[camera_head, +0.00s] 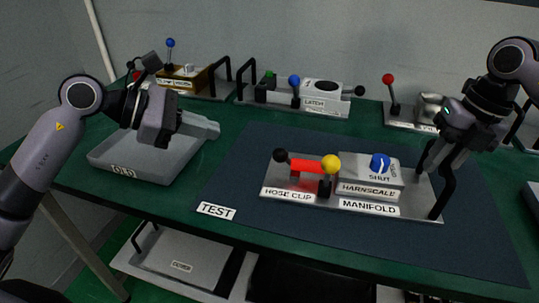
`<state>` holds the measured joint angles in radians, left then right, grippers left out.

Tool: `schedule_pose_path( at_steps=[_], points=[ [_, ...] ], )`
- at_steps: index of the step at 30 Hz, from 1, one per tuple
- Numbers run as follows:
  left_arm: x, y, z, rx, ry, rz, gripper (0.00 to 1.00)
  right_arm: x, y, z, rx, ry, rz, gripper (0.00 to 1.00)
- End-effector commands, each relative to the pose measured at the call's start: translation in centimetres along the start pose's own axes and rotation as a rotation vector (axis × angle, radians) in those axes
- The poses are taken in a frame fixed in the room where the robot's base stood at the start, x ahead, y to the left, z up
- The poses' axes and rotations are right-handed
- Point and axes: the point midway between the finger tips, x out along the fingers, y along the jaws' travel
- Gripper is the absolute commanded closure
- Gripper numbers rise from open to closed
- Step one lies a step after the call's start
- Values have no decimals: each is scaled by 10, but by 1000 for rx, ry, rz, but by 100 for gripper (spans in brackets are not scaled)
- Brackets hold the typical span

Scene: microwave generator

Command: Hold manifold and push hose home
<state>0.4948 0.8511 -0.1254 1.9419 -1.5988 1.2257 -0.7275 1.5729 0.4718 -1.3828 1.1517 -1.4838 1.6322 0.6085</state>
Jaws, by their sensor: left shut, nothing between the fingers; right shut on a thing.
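The manifold (428,205) is a grey plate labelled MANIFOLD and HOSE CLIP, lying on the dark mat. It carries a grey block labelled HARNSCALE (370,190) with a blue knob (380,162) marked SHUT. A short red hose-like piece (307,167) lies left of the block, between a black ball and a yellow ball (331,163). My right gripper (446,163) is shut on the black handle (441,202) at the manifold's right end; the fingertips are partly unclear. My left gripper (173,122) is shut and empty above the grey OLD tray, well left of the manifold.
The grey OLD tray (108,155) stands at the left. A TEST label (216,211) lies near the mat's left front corner. Behind stand a LATCH unit (325,101), a brown-boxed unit (188,80) and a red-knobbed unit (394,110). The mat's front is clear.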

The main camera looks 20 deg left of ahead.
Motion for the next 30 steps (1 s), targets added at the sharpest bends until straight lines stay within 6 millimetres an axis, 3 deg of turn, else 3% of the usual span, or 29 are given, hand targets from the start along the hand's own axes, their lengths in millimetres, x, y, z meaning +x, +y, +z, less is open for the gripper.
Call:
schedule_pose_path(
  at_steps=[9, 10, 12, 23, 30],
  points=[
    [-2, 0, 0, 0, 0, -1, 100, 5, 0, -2, -1, 10, -4, 100],
    [-2, 0, 0, 0, 0, -1, 100, 5, 0, -2, -1, 9, -4, 69],
    [-2, 0, 0, 0, 0, -1, 100, 5, 0, -1, -1, 9, -3, 49],
    [-2, 0, 0, 0, 0, -1, 100, -3, 0, 0, 0, 1, -1, 49],
    [-2, 0, 0, 0, 0, -1, 100, -45, 1, 1, 0, -2, 0, 49]
  ],
)
